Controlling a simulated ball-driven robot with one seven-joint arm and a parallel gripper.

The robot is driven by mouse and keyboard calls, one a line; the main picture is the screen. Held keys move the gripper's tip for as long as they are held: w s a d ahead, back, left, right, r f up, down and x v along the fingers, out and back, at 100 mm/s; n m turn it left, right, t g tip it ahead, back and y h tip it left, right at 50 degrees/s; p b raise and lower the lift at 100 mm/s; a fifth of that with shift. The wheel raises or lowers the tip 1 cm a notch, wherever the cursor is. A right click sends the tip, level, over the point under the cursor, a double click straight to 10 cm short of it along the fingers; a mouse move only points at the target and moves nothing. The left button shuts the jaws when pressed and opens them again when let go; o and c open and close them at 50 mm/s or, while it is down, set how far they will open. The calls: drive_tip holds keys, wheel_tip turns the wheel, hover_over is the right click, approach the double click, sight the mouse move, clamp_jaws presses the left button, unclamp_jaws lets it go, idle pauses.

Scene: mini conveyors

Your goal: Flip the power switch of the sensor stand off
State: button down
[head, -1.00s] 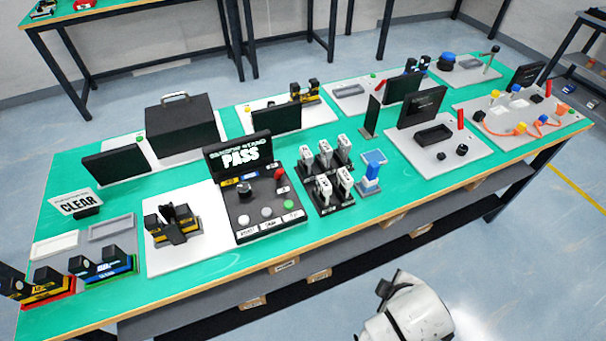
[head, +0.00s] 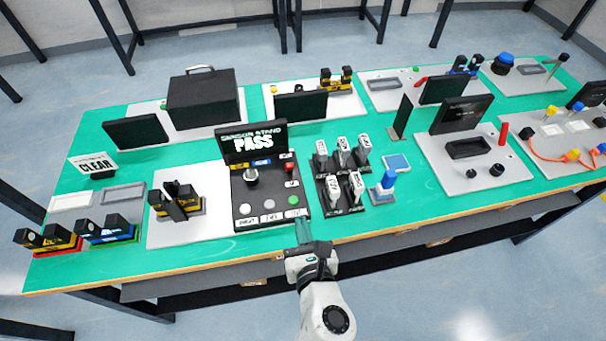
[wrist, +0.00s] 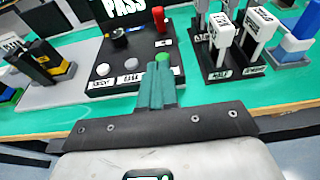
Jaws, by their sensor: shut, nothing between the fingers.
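The sensor stand (head: 236,190) is a black panel on the table, and its screen (head: 254,142) reads "SENSOR STAND PASS". A red switch (head: 290,167) stands at the panel's upper right; it also shows in the wrist view (wrist: 158,18), beyond my fingers. Whether it is on or off I cannot tell. A black knob (head: 250,177) and a row of white, grey and green buttons (head: 293,200) are on the panel. My gripper (head: 302,222) is shut and empty at the panel's front right edge. In the wrist view its fingertips (wrist: 161,68) partly cover the green button.
A black rack of upright white-topped devices (head: 345,203) stands close right of the panel. A blue-topped part (head: 387,183) is farther right. A grey board with a black and yellow device (head: 172,203) is to the left. The table's front edge lies beneath my wrist.

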sight(294, 201)
idle(0.3)
drive_tip(key=b+x, duration=0.1)
drive_tip(key=x, duration=0.9)
drive_tip(key=shift+w+a, duration=0.1)
drive_tip(key=shift+w, duration=0.1)
drive_tip(key=shift+w+a+r+p, duration=0.25)
drive_tip(key=shift+w+r+p, duration=0.15)
drive_tip(key=shift+w+r, duration=0.45)
drive_tip(key=shift+w+a+r, duration=0.15)
drive_tip(key=shift+w+r, duration=0.05)
drive_tip(key=shift+w, duration=0.4)
drive_tip(key=shift+w+a+r, duration=0.1)
drive_tip(key=shift+a+r, duration=0.05)
drive_tip(key=shift+r, duration=0.05)
drive_tip(key=shift+w+r, duration=0.1)
